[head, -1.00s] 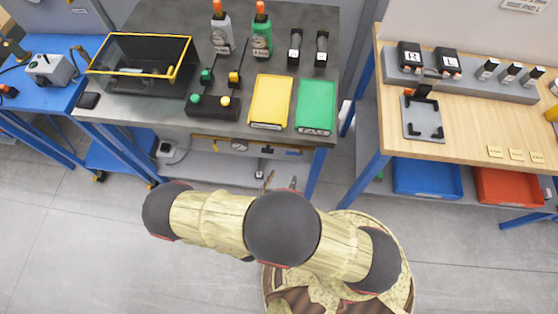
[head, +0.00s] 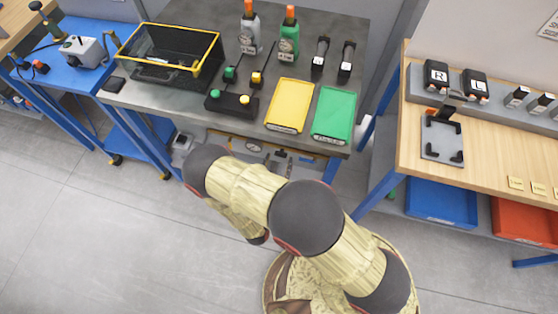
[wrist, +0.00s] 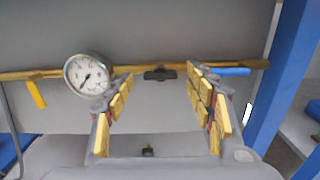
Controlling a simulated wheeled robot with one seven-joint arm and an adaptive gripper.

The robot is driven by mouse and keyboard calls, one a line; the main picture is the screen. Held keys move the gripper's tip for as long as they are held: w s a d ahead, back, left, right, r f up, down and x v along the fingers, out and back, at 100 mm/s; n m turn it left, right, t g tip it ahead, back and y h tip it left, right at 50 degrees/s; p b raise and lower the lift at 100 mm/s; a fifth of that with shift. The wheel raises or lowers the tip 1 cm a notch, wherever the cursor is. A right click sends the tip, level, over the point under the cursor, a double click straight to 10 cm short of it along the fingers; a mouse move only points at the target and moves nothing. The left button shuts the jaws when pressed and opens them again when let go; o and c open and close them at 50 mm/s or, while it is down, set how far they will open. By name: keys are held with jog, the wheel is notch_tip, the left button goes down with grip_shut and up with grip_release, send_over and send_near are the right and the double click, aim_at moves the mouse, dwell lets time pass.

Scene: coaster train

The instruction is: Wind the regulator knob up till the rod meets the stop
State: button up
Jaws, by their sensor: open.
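In the wrist view a brass pipe (wrist: 52,74) runs across under the bench. It carries a round white dial gauge (wrist: 88,75), a black fitting (wrist: 160,73), a yellow lever (wrist: 36,94) and a blue lever (wrist: 232,71). I cannot tell for sure which dark piece is the regulator knob, and I cannot make out the rod or stop. My gripper (wrist: 160,82) is open and empty, its gold-padded fingers on either side of the black fitting in the picture. The gauge shows small in the head view (head: 253,146).
The grey bench top (head: 180,112) is above the pipe, with a yellow tray (head: 289,106) and green tray (head: 333,114) near its front edge. A blue bench leg (wrist: 285,70) stands to the right. Open floor (head: 110,220) lies at left.

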jog(key=shift+w+d, duration=0.2)
jog(key=shift+w, duration=0.35)
jog(key=c, duration=0.3)
jog(key=c, duration=0.8)
jog(key=shift+c, duration=0.3)
